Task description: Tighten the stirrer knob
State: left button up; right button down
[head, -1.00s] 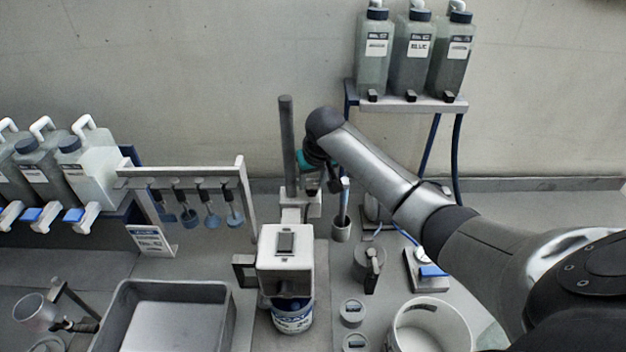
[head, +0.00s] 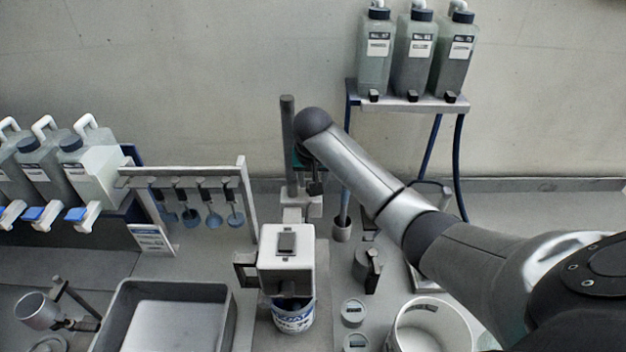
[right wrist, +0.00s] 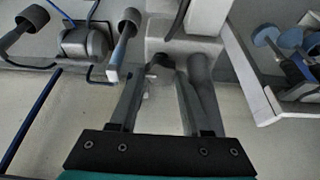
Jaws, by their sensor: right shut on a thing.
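The stirrer has a pale motor head (head: 286,262) above a labelled can (head: 293,318) and a dark upright column (head: 288,145) behind it. My right gripper (head: 314,188) is beside the column, low on its right side, mostly covered by my own wrist in the head view. In the right wrist view a small dark knob (right wrist: 160,61) sits at the fingertips of my right gripper (right wrist: 162,75), and the fingers are shut on it. The knob itself is hidden in the head view. My left gripper is not in view.
A grey tray (head: 226,320) stands left of the stirrer, and a white bucket (head: 462,325) to the right. A rack (head: 246,180) with hanging stirring tools is at left. Bottles (head: 414,55) stand on a raised shelf (head: 410,103).

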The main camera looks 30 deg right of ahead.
jog(key=shift+c, duration=1.8)
grip_release()
jog(key=shift+a, duration=0.1)
jog(key=shift+r, duration=0.1)
